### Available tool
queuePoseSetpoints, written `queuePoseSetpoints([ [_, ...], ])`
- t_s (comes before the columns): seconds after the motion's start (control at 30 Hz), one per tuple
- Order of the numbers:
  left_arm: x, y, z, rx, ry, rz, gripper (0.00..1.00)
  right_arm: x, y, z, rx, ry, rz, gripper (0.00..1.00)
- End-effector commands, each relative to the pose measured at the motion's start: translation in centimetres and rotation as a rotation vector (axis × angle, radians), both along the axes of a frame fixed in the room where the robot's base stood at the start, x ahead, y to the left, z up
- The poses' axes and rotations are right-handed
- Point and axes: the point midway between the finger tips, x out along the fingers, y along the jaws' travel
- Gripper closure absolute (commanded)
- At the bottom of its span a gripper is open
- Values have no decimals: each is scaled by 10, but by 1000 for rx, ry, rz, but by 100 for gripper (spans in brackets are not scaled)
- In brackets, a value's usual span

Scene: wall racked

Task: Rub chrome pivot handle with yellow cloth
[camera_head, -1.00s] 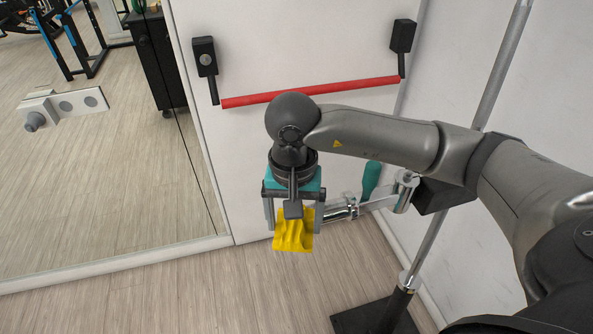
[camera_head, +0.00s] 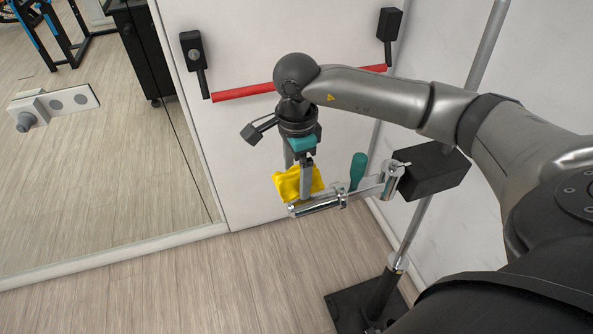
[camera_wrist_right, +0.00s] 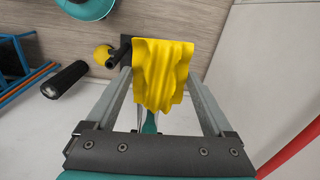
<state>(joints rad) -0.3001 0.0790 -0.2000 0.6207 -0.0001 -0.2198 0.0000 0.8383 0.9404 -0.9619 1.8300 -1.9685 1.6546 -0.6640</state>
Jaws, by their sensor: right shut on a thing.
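The yellow cloth (camera_head: 284,184) is crumpled between the fingers of my right gripper (camera_head: 301,190), which is shut on it. In the right wrist view the cloth (camera_wrist_right: 163,75) hangs in folds between the two grey fingers of the gripper (camera_wrist_right: 160,75). The chrome pivot handle (camera_head: 322,204) is a shiny cylinder at the left end of a jointed arm on the post. The cloth and fingertips are close above and behind it in the head view. I cannot tell whether they touch. In the wrist view the cloth hides most of what lies behind it. My left gripper is not in view.
A teal grip (camera_head: 357,171) stands up from the jointed arm. A black block (camera_head: 430,170) joins it to a grey post on a black base (camera_head: 352,305). A red bar (camera_head: 243,92) crosses the white door behind. The wooden floor at the lower left is clear.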

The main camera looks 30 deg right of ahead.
Motion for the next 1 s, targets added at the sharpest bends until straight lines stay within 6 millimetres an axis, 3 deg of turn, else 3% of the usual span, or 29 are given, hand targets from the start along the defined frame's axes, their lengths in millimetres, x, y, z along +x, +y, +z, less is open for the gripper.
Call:
queuePoseSetpoints([
  [0.17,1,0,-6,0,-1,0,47,0,3,-3,0,-1,2,58],
  [0.63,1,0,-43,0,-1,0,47,0,2,-45,-1,0,2,58],
  [1.0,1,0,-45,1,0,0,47,0,2,-47,0,-1,3,58],
])
